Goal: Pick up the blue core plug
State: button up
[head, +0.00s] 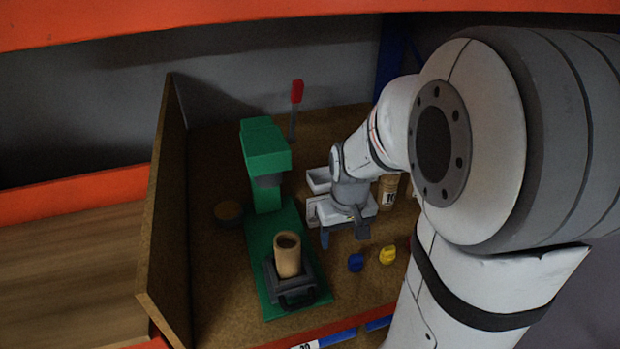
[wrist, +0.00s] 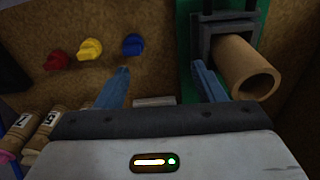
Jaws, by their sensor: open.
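The blue core plug (head: 355,262) lies on the brown board, just right of the green machine's base. In the wrist view the blue core plug (wrist: 133,44) shows beyond the tip of the left finger. My gripper (head: 344,238) is open and empty, above the board and a little behind the plug in the head view. In the wrist view my gripper (wrist: 161,68) has its blue fingers spread wide, with bare board between them. The plug is apart from both fingers and fully visible.
A yellow plug (head: 387,254) and a red plug (wrist: 56,61) lie beside the blue one. The green machine (head: 265,150) holds a cardboard tube (head: 288,255) close by. Several numbered tubes (wrist: 43,128) lie at lower left in the wrist view. A brown side panel (head: 165,210) stands at left.

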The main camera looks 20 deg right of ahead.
jog(key=g, duration=0.1)
send_over(356, 255)
jog(key=a, duration=0.1)
notch_tip(356, 255, down, 6)
jog(key=shift+f+p, duration=0.2)
jog(key=shift+p, duration=0.1)
jog(key=shift+d+f, duration=0.15)
jog(key=shift+f, duration=0.2)
jog(key=shift+s+d+f+p, duration=0.1)
jog(key=shift+d+f+p, duration=0.1)
jog(key=shift+f, duration=1.75)
jog(key=shift+d+f+p, duration=0.15)
jog(key=shift+d+f, duration=0.05)
jog(key=shift+f, duration=1.7)
jog(key=shift+c, duration=0.3)
